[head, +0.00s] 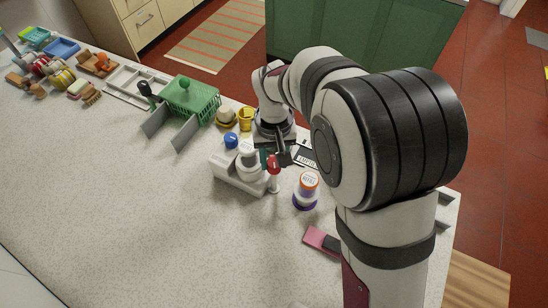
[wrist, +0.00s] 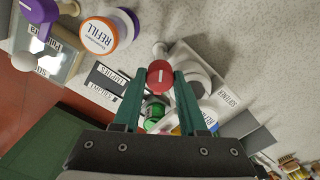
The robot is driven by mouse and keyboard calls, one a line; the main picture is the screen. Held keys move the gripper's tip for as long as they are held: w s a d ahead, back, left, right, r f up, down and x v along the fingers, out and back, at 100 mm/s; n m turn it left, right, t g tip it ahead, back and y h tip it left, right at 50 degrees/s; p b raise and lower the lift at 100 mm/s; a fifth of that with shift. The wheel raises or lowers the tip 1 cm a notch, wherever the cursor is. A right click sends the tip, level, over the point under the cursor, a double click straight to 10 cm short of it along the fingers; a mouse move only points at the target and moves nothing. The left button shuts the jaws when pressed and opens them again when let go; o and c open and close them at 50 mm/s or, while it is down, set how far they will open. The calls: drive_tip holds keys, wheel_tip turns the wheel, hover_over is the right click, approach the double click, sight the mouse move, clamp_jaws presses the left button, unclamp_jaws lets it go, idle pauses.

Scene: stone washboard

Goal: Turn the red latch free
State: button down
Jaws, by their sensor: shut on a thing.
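The red latch (wrist: 160,76) is a round red knob with a white line on its face. In the wrist view it sits between the green fingertips of my gripper (wrist: 160,84), which is shut on it. In the head view the red latch (head: 274,165) shows at the right end of a white device (head: 236,178) on the counter. My gripper (head: 268,160) reaches it from behind, partly hidden by its own wrist. The device also shows behind the fingers in the wrist view (wrist: 197,66); its lower parts are hidden there.
A jar (head: 307,188) with an orange lid and purple base stands just right of the device. A blue knob-like piece (head: 231,141) and yellow cup (head: 246,119) lie behind it. A green basket (head: 190,98) stands left. The front-left counter is clear.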

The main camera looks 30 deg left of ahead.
sight(274, 162)
drive_tip(key=m, duration=0.6)
drive_tip(key=shift+m, duration=0.4)
idle(0.4)
drive_tip(key=shift+c, duration=2.2)
unclamp_jaws()
wheel_tip(274, 162, up, 16)
